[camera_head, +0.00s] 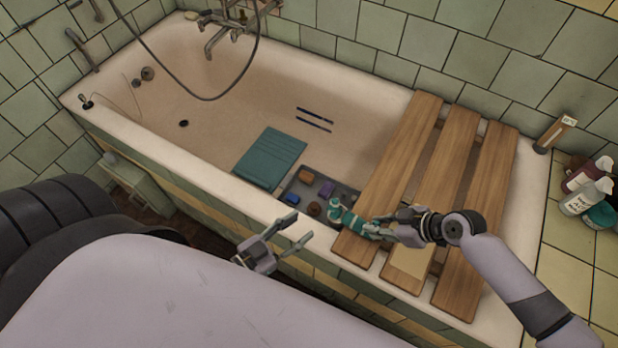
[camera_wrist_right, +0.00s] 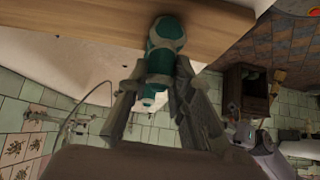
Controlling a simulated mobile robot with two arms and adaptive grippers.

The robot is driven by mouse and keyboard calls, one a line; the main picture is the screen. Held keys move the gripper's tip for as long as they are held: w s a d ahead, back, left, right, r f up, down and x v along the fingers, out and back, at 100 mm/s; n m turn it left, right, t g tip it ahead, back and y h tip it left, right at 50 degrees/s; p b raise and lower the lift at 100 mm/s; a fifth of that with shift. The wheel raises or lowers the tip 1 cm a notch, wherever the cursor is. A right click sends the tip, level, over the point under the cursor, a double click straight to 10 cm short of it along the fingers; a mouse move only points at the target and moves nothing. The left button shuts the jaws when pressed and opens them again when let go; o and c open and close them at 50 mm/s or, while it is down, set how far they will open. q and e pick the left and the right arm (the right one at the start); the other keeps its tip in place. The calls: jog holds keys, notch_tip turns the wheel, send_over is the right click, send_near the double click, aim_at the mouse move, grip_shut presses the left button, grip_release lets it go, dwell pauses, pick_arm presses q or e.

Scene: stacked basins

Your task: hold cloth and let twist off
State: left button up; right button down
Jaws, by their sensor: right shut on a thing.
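A teal bundle with paler bands (camera_head: 347,217), which looks like a twisted cloth, is in my right gripper (camera_head: 376,228) near the front end of the wooden slats. In the right wrist view the right gripper (camera_wrist_right: 160,82) is shut on the bundle (camera_wrist_right: 163,45), with a finger on each side and one end reaching past the fingers. My left gripper (camera_head: 291,234) is open and empty over the tub's front rim, left of the bundle and apart from it. A flat teal piece, perhaps a folded cloth (camera_head: 270,158), lies in the tub.
Wooden slats (camera_head: 448,190) span the right part of the bathtub (camera_head: 210,80). A dark tray (camera_head: 345,192) with several small coloured things sits left of them. A tap and hose (camera_head: 222,35) are at the back.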

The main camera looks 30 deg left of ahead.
jog(key=shift+f, duration=0.1)
jog(key=shift+d, duration=0.1)
jog(key=c, duration=1.3)
grip_release()
jog(key=shift+c, duration=0.2)
